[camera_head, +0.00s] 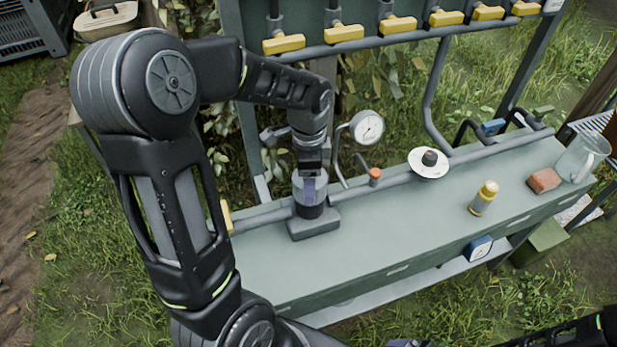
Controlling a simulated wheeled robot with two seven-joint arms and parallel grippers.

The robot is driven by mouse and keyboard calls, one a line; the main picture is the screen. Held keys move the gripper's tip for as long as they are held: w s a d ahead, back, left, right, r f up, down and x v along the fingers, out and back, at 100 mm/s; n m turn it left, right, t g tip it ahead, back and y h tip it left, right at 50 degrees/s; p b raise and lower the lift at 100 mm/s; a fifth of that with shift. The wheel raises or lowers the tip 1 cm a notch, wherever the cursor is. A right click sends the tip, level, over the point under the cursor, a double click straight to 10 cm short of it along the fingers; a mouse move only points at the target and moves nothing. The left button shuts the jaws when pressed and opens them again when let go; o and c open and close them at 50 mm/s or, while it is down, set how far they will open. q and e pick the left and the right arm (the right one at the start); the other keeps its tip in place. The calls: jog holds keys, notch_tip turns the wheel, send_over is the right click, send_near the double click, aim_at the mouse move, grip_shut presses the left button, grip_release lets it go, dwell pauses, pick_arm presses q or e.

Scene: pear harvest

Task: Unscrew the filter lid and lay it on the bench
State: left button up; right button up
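The filter (311,211) stands at the left end of the bench (350,255), with a dark collar and a grey foot. My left gripper (310,188) points down over its top. Its fingers overlap the filter's pale upper part, and I cannot tell whether they grip it. No separate lid can be made out under the gripper. A white disc with a black knob (429,163) lies at the back of the bench; I cannot tell if it is a lid. My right gripper (408,343) barely shows at the bottom edge, away from the bench top; its opening is unclear.
A pressure gauge (368,127) and an orange-capped fitting (375,176) stand right of the filter. A yellow-capped bottle (484,198), a reddish block (543,180) and a clear jug (583,157) are on the right. Yellow-handled valves (344,33) hang above. The bench's middle front is clear.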

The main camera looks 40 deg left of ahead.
pick_arm(q)
jog(key=n, duration=0.4)
jog(key=shift+b, duration=0.3)
jog(key=n, duration=0.3)
jog(key=shift+n, duration=0.3)
jog(key=n, duration=0.3)
jog(key=shift+n+b, duration=0.3)
jog(key=n, duration=0.3)
jog(key=shift+r+n, duration=0.1)
jog(key=shift+n, duration=0.3)
jog(key=shift+w+a+r+p, duration=0.2)
jog(key=shift+r+p, duration=0.3)
jog(key=shift+r, duration=0.2)
jog(key=o, duration=1.2)
jog(key=shift+s, duration=0.2)
jog(key=shift+o, duration=1.3)
jog(key=shift+d+f, duration=0.15)
